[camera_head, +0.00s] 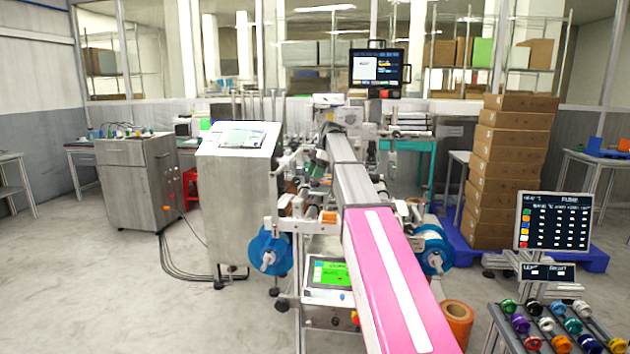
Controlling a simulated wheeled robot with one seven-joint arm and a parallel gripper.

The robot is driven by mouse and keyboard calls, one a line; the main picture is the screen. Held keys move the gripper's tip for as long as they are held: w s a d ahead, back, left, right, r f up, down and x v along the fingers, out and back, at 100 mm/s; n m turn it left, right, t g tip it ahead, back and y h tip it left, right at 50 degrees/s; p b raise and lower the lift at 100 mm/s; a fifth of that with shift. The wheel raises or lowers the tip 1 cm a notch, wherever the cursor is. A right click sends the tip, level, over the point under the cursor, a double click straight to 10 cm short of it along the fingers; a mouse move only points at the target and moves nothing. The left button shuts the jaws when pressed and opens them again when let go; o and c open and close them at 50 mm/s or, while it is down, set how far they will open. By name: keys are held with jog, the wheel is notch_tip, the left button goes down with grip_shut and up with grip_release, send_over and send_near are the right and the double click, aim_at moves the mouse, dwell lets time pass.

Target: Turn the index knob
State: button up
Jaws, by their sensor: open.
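I cannot make out the index knob for certain. A labelling machine with a long pink conveyor (415,310) with a white strip fills the middle. A control box with a lit green screen (330,272) sits low on its left side, with small red and yellow round parts (355,318) near its lower right. My gripper is not in view.
A steel cabinet with a tilted screen (240,137) stands left of the machine. Stacked boxes (510,170) stand on a blue pallet behind. Floor at left is open, with cables (180,258).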

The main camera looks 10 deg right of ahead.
jog(key=s+a+r, duration=0.6)
jog(key=a+r, duration=0.1)
jog(key=a, duration=0.3)
jog(key=shift+r, duration=0.4)
jog(key=s+d+f+m+h, duration=0.15)
jog(key=s+f+m, duration=0.25)
jog(key=f, duration=0.6)
jog(key=s+d+f+m, duration=0.2)
jog(key=s+f+m, duration=0.15)
jog(key=f, duration=0.75)
jog(key=s+d+f+m+h, duration=0.1)
jog(key=s+f+m, duration=0.3)
jog(key=f, duration=0.6)
jog(key=s+d+f+m+h, duration=0.1)
jog(key=s+f+m, duration=0.3)
jog(key=s+f, duration=0.5)
jog(key=s+d+f+m+h, duration=0.1)
jog(key=s+d+f+m, duration=0.3)
jog(key=s+f, duration=0.5)
jog(key=shift+s+d+f+t, duration=0.15)
jog(key=shift+s+t, duration=0.15)
jog(key=shift+s, duration=0.65)
